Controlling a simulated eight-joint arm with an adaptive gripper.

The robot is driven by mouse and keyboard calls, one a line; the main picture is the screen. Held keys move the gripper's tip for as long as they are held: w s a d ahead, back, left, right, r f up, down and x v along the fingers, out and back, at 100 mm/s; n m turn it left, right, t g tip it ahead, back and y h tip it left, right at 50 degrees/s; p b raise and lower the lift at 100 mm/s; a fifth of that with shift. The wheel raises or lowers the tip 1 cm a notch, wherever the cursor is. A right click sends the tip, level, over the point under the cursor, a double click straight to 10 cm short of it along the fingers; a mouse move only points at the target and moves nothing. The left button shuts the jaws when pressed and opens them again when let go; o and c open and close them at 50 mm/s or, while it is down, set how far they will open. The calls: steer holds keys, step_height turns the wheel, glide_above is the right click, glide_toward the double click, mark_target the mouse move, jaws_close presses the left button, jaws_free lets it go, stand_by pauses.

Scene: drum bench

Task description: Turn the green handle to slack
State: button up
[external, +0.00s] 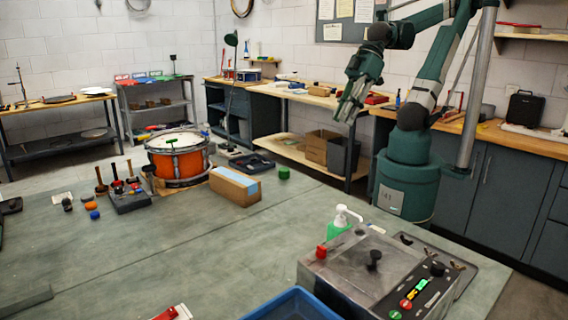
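An orange drum (180,162) with a white head stands on the bench at the left of the middle. A small green piece (171,141) shows over the drum head, and it looks like a handle. Its turned position is too small to tell. My gripper (346,112) hangs in the air to the right of the drum, well apart from it and pointing down to the left. It touches nothing that I can see. Its fingers are too small to tell whether they are open or shut.
A cardboard box (235,187) stands right of the drum, near a green block (284,173). Mallets in a dark stand (130,199) are at its left. A metal machine with buttons (372,272), a green bottle (339,227) and a blue bin (290,305) are in front. The middle bench is clear.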

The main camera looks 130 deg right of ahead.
steer(key=w+d+r+m+g+p, duration=0.1)
steer(key=w+d+r+m, duration=0.3)
steer(key=w, duration=0.3)
steer(key=w+d+r+m+g+p, duration=0.1)
steer(key=w+d+r+m+p, duration=0.1)
steer(key=w+d+r+m, duration=0.25)
steer(key=m+g+p, duration=0.4)
steer(key=m+p, duration=0.3)
steer(key=m, duration=1.7)
glide_above(172, 140)
step_height(172, 140, down, 14)
steer(key=shift+d+f+m+g, duration=0.25)
steer(key=shift+d+f+g, duration=0.05)
steer(key=shift+f, duration=0.1)
steer(key=shift+f, duration=0.15)
steer(key=shift+f+p, duration=0.3)
steer(key=shift+f, duration=3.45)
